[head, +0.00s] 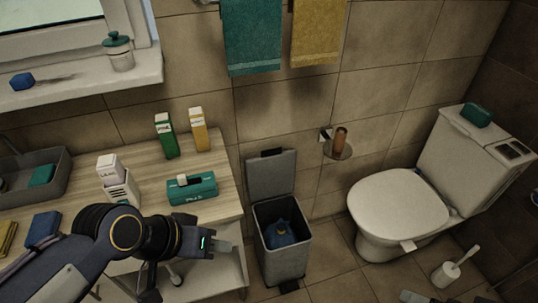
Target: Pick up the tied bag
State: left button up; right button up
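The tied bag (280,235) is dark blue with a gathered top. It sits inside the open grey bin (287,268) on the floor, below the rim. My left gripper (222,247) comes in from the left, in front of the counter, and points right toward the bin. It is apart from the bin and the bag. A small pale piece at the bottom edge, right of the bin, looks like my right gripper (414,297), mostly cut off.
The bin's lid (271,174) stands raised against the wall. The wooden counter (150,190) with boxes and a teal tissue box (192,189) is left of the bin. A toilet (400,205) and a brush (455,268) stand to the right. Floor between bin and toilet is clear.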

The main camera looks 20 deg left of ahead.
aim_at(280, 234)
jog(key=i, duration=0.35)
jog(key=u, duration=0.4)
jog(key=i+u, duration=0.1)
jog(key=u, duration=0.75)
jog(key=i+l+u, duration=0.1)
jog(key=u, duration=0.3)
